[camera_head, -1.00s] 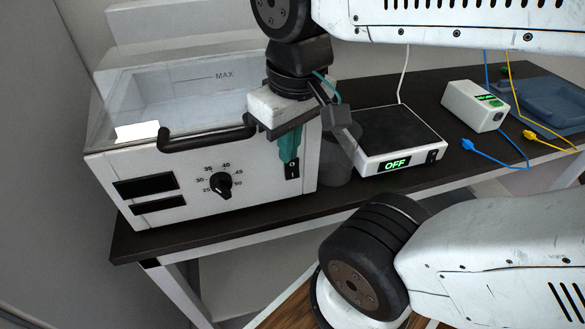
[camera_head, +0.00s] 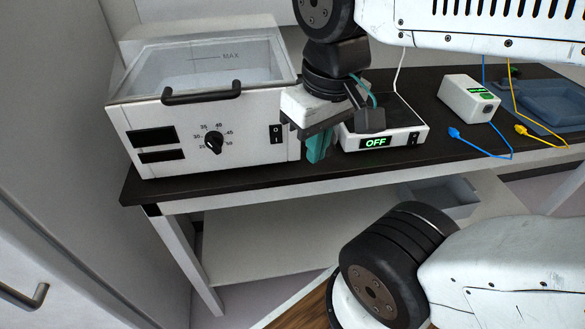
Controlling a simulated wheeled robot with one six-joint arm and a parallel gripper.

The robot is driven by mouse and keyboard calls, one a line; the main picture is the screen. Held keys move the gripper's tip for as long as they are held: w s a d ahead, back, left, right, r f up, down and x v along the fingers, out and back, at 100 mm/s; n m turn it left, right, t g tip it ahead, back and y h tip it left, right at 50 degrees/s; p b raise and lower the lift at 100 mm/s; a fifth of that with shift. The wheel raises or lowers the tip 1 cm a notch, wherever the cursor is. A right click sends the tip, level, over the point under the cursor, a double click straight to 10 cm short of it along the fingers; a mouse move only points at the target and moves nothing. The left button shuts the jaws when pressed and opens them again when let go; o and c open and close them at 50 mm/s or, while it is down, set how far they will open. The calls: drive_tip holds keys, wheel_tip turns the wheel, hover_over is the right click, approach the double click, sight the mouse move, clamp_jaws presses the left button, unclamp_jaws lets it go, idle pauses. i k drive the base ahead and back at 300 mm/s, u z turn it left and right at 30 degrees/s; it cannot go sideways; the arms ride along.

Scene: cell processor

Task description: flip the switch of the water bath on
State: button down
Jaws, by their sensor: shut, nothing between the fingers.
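The water bath (camera_head: 240,103) is a white box with a clear lid and a black handle at the left of the bench. Its black rocker switch (camera_head: 276,134), marked O above and I below, is at the right end of the front panel. I cannot tell which side is pressed. A round dial (camera_head: 213,143) and two dark displays (camera_head: 152,138) are left of it. My gripper (camera_head: 318,150), with teal fingers, is shut and empty. It points downward just right of the switch, apart from it in the picture, and does not cover it.
A scale (camera_head: 415,132) reading OFF stands right of the water bath, partly hidden by my gripper. A small white device (camera_head: 467,98), blue and yellow cables and a blue tray (camera_head: 545,103) are further right. The dark bench top (camera_head: 215,180) is clear along its front edge.

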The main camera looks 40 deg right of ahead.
sight(275, 130)
drive_tip(key=z, duration=0.1)
drive_tip(key=k, duration=0.4)
drive_tip(key=z, duration=0.6)
drive_tip(key=k, duration=1)
drive_tip(key=u, duration=0.35)
drive_tip(key=i, duration=0.75)
drive_tip(key=u, duration=0.6)
